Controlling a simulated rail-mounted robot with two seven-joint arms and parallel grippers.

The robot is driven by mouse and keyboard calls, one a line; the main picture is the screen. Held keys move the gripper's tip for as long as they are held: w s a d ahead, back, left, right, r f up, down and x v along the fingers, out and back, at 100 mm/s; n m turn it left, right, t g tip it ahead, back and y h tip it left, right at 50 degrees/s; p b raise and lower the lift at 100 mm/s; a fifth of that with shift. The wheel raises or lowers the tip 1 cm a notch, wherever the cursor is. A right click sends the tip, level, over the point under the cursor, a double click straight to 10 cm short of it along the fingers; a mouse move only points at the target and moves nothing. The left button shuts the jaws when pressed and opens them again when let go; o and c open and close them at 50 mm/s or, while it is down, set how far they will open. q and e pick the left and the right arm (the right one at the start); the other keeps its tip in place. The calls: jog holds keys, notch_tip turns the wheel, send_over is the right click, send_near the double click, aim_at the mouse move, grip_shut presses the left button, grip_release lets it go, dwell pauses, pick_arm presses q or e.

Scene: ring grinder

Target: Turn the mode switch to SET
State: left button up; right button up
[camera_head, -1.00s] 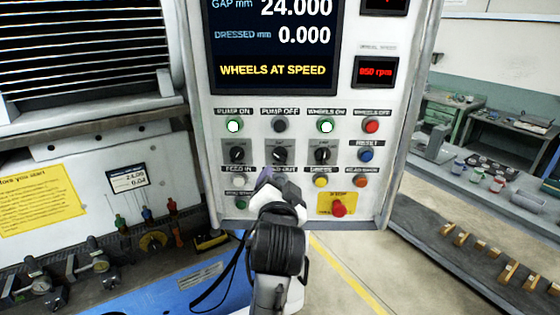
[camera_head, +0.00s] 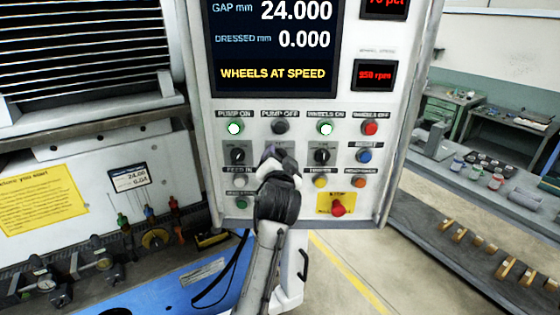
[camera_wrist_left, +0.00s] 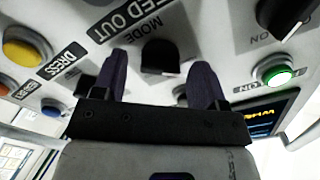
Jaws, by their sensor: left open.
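The mode switch (camera_wrist_left: 160,57) is a black knob under a MODE label in the left wrist view. It sits between the two dark fingers of my left gripper (camera_wrist_left: 160,85), which are open, one on each side. I cannot tell whether they touch the knob or which setting it points to. In the head view my left gripper (camera_head: 278,156) is up against the control panel and hides most of the middle knob of the row. My right gripper is not in view.
Close by are a left black knob (camera_head: 237,155), a right black knob (camera_head: 322,156), a yellow button (camera_head: 320,181) and a red stop button (camera_head: 338,208). A green-lit button (camera_wrist_left: 278,72) is near the fingers in the wrist view. The panel screen (camera_head: 275,45) reads WHEELS AT SPEED.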

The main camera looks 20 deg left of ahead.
pick_arm(q)
jog(key=shift+c, duration=0.2)
jog(key=c, duration=0.9)
jog(key=shift+m+p, duration=4.9)
jog(key=shift+p, duration=1)
jog(key=o, duration=0.9)
jog(key=shift+o, duration=0.2)
